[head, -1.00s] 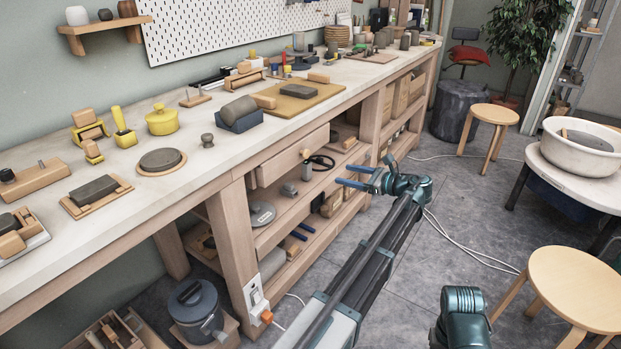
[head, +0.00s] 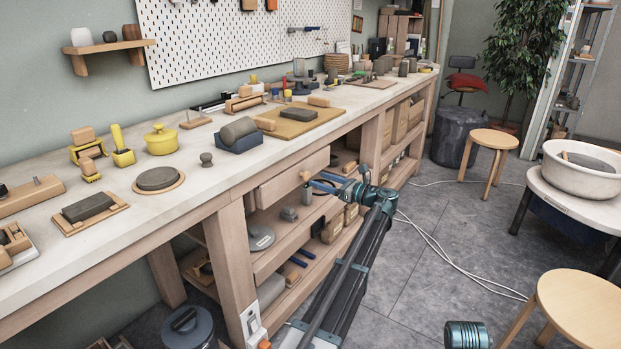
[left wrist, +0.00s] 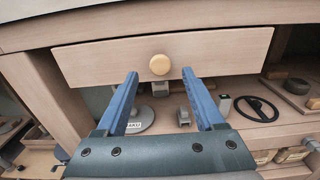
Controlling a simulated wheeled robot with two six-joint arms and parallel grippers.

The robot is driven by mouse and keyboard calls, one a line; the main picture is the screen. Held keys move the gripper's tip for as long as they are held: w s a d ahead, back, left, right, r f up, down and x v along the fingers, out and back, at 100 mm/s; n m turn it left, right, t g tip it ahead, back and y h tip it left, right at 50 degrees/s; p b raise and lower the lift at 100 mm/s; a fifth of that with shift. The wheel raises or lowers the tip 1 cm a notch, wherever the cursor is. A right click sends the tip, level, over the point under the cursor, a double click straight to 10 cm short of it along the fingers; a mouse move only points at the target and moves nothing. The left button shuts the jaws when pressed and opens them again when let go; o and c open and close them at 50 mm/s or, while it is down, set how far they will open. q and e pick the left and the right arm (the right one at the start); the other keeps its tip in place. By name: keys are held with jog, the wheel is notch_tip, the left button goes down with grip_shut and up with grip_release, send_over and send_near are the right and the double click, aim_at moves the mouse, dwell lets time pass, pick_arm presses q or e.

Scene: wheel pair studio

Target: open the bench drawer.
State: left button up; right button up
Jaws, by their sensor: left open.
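The bench drawer (head: 292,178) is a pale wooden front under the bench top, and it looks shut. Its round wooden knob (head: 305,176) sits at mid-front; in the left wrist view the knob (left wrist: 159,65) is just beyond and between the fingertips. My left gripper (head: 318,182) is at the drawer front, its blue fingers (left wrist: 160,88) open and pointing at the knob. The fingers are spread either side of it, with nothing held. I cannot tell whether they touch the drawer. My right gripper is not in view.
Shelves under the drawer hold a grey disc (head: 261,237), a black handwheel (left wrist: 256,109) and boxes. The bench top (head: 215,178) carries clay tools and a yellow pot (head: 161,140). Stools (head: 578,305) and a wheel basin (head: 582,170) stand at right.

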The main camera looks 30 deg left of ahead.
aim_at(308, 176)
pick_arm(q)
jog(key=shift+w+a, duration=0.2)
jog(key=shift+a, duration=2.3)
jog(key=shift+c, duration=0.2)
grip_shut()
